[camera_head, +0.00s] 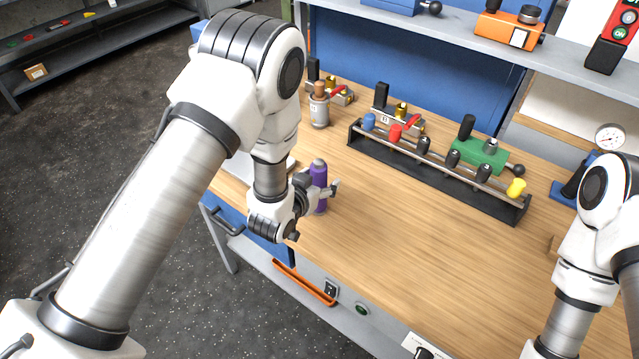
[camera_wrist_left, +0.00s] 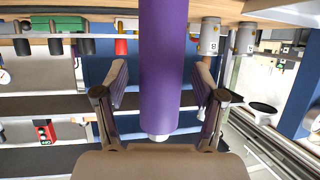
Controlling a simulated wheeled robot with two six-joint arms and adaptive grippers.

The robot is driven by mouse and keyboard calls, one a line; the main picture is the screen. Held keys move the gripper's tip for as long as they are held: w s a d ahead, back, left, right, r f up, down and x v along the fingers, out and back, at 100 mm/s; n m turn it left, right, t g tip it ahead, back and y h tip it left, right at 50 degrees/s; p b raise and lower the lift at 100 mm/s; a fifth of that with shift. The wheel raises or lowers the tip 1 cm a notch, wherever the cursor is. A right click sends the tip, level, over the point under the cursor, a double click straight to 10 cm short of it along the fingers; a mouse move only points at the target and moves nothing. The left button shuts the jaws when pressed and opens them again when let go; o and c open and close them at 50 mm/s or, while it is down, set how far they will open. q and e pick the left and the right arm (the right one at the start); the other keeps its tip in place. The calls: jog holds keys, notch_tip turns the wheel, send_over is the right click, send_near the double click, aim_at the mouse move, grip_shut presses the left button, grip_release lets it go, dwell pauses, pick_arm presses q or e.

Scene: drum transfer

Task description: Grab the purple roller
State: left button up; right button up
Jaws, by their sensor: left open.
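The purple roller (camera_head: 319,182) stands upright on the wooden workbench, with a grey cap on top. My left gripper (camera_head: 321,188) is at the roller, low over the bench. In the left wrist view the purple roller (camera_wrist_left: 163,70) runs between the two spread fingers of my left gripper (camera_wrist_left: 160,95), with visible gaps on both sides. The fingers are open and do not appear to touch it. My right arm comes in at the right edge of the head view, but its gripper is out of frame.
A green device (camera_head: 480,153) and a gauge (camera_head: 609,136) are farther right. The front middle of the bench is clear.

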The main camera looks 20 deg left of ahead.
pick_arm(q)
grip_shut()
dwell(0.3)
